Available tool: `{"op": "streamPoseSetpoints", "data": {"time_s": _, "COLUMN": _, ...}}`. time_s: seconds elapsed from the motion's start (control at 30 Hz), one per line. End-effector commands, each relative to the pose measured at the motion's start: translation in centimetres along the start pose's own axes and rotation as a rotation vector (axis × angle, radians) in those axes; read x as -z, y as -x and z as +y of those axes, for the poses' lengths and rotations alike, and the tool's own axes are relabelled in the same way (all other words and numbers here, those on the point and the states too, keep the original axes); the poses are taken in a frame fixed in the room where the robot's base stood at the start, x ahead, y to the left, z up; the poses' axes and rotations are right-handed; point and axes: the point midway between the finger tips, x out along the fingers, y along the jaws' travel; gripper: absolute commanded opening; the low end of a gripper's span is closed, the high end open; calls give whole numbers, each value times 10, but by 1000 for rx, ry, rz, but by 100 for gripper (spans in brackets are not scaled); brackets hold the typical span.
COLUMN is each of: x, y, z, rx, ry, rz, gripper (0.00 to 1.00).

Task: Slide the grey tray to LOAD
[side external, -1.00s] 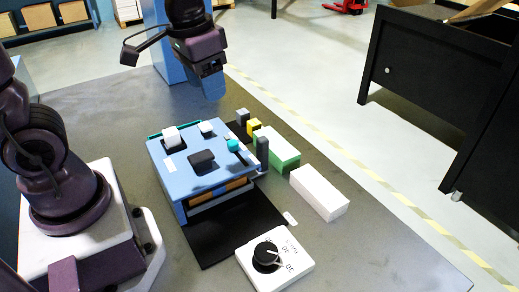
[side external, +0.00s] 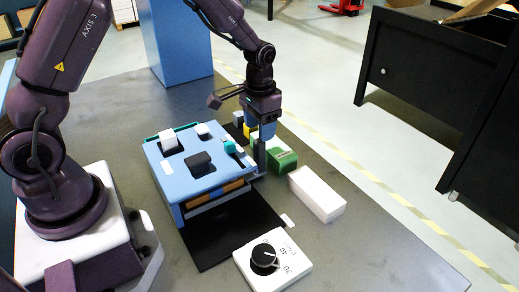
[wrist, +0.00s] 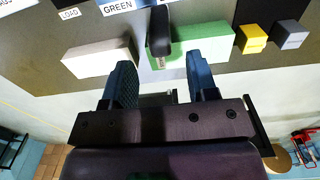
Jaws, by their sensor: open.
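The grey tray (side external: 222,201) shows only as a thin edge under the blue top (side external: 178,184); the rest of it is hidden. A dark grey upright post (side external: 260,157), which also shows in the wrist view (wrist: 158,35), stands at the tray's right end. I cannot tell whether it joins the tray. My gripper (side external: 263,137) points down at the post's top. In the wrist view my gripper (wrist: 160,62) is open, with the post between its fingers and a gap on each side. The LOAD label (wrist: 69,13) lies left of the GREEN label (wrist: 117,6).
A green block (wrist: 205,45) and a white block (side external: 318,193) lie beside the post. A yellow block (wrist: 251,39) and a small grey block (wrist: 289,35) are farther along. A dial box (side external: 272,262) stands at the front. A black mat (side external: 228,233) is bare before the blue top.

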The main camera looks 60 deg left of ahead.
Motion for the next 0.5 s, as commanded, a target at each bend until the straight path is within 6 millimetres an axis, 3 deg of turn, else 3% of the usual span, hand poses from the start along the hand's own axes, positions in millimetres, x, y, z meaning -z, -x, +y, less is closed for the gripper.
{"op": "streamPoseSetpoints", "data": {"time_s": 0.2, "x": -1, "y": -45, "z": 0, "rx": -1, "ry": 0, "rz": -5, "gripper": 53}}
{"op": "streamPoseSetpoints", "data": {"time_s": 0.5, "x": 0, "y": -73, "z": 0, "rx": 0, "ry": 0, "rz": 0, "gripper": 53}}
